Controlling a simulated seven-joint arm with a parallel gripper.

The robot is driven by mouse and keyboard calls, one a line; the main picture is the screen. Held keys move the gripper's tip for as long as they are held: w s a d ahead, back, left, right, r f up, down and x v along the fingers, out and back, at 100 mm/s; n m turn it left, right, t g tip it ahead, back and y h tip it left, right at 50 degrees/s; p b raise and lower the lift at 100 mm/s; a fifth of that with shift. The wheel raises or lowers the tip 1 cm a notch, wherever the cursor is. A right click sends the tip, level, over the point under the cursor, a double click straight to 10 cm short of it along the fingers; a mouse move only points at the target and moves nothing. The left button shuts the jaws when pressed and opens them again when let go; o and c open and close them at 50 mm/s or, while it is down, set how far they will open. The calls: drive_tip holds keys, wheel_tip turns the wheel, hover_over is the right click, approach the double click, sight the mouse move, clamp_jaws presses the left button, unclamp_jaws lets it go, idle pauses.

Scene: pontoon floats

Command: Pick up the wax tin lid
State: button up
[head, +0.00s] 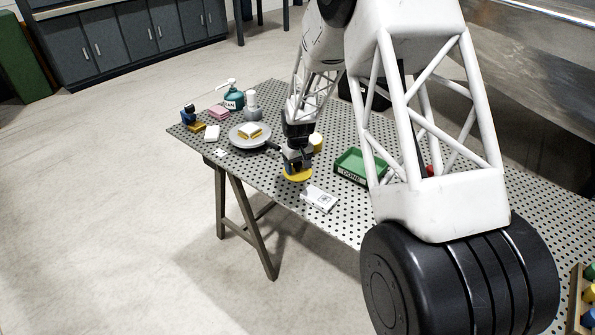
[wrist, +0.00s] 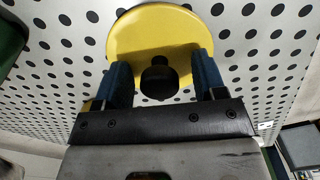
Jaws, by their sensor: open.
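The wax tin lid appears to be the round yellow disc (head: 297,176) with a black knob (wrist: 158,78), lying on the perforated table. In the wrist view the yellow disc (wrist: 150,28) fills the upper middle. My gripper (head: 297,164) is directly above it, pointing down. In the wrist view my gripper (wrist: 162,72) is open, with one blue finger on each side of the knob and a gap on both sides. I cannot tell whether the fingertips touch the disc.
A pale yellow cylinder (head: 316,141) stands just behind my gripper. A white card (head: 320,199) lies in front, and a green tray (head: 352,167) is to the right. A grey pan (head: 236,138) with a yellow sponge is to the left. A teal bottle (head: 233,99) stands farther back.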

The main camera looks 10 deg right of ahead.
drive_tip(key=c, duration=1)
drive_tip(key=shift+r, duration=0.15)
drive_tip(key=shift+r, duration=0.9)
drive_tip(key=shift+s+r, duration=0.35)
drive_tip(key=shift+r, duration=0.45)
drive_tip(key=s, duration=0.5)
drive_tip(key=s+d+r, duration=0.1)
drive_tip(key=s, duration=0.9)
drive_tip(key=shift+s+d+r, duration=0.1)
drive_tip(key=shift+d+r, duration=0.05)
drive_tip(key=shift+d, duration=0.25)
approach(298, 164)
drive_tip(key=w+d, duration=0.3)
drive_tip(key=w, duration=0.5)
drive_tip(key=w+d, duration=0.3)
drive_tip(key=w, duration=0.4)
drive_tip(key=shift+w+d, duration=0.2)
drive_tip(key=shift+w, duration=0.15)
